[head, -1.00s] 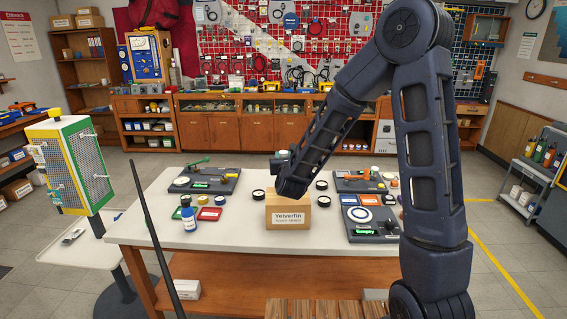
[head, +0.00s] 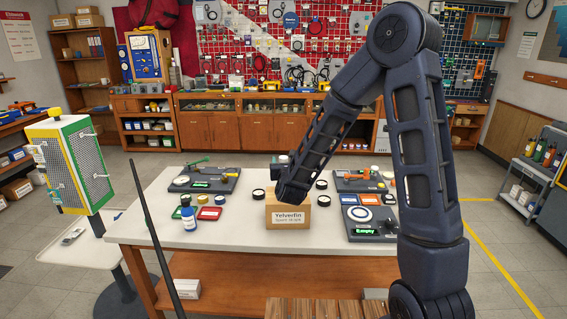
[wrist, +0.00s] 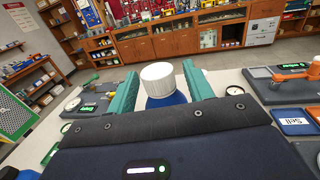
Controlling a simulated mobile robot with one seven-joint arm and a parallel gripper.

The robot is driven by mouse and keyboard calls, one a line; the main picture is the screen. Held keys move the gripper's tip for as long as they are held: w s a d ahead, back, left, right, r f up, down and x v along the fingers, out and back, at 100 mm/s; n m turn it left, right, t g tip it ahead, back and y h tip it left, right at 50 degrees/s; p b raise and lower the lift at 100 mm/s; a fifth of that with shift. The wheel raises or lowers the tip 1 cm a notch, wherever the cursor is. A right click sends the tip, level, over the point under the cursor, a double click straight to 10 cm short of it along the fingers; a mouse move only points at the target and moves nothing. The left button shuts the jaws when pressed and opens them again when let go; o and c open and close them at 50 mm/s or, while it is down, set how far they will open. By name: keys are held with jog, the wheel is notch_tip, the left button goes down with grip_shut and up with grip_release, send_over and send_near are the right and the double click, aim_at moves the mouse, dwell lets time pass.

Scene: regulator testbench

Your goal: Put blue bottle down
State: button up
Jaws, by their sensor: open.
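My gripper (wrist: 160,72) shows in the wrist view as two teal fingers, open. Between them is a bottle with a white ribbed cap (wrist: 158,80) and a blue shoulder (wrist: 166,101). Its lower part is hidden behind my gripper body, so I cannot see its base. In the head view my forearm covers most of my gripper, above the back of the workbench. A small white cap (head: 283,152) shows just past it.
The workbench (head: 150,226) carries a cardboard box (head: 289,217) in front of my gripper. A device with a green display (head: 372,226) is at right. Red (head: 209,213) and green trays lie at left. Black-rimmed white discs (head: 258,194) lie around my gripper.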

jog(key=shift+r, duration=0.2)
jog(key=shift+n, duration=0.8)
jog(key=s, duration=0.2)
jog(key=s+d, duration=0.1)
jog(key=s, duration=0.3)
jog(key=shift+s+d+r, duration=0.3)
jog(key=shift+s+d, duration=0.1)
jog(key=s+d+r+n+g, duration=0.2)
jog(key=d+r+n+g, duration=0.1)
jog(key=d+n, duration=0.55)
jog(key=s+d+r+n+g, duration=0.2)
jog(key=d+r+n+g, duration=0.25)
jog(key=n, duration=0.65)
jog(key=s+d+r+n+g+h, duration=0.2)
jog(key=s+d+n+g, duration=0.3)
jog(key=s+d+n, duration=0.8)
jog(key=s+d, duration=0.5)
jog(key=s, duration=0.1)
jog(key=shift+s+r+g+h, duration=0.35)
jog(key=shift+h, duration=0.05)
jog(key=shift+o, duration=0.5)
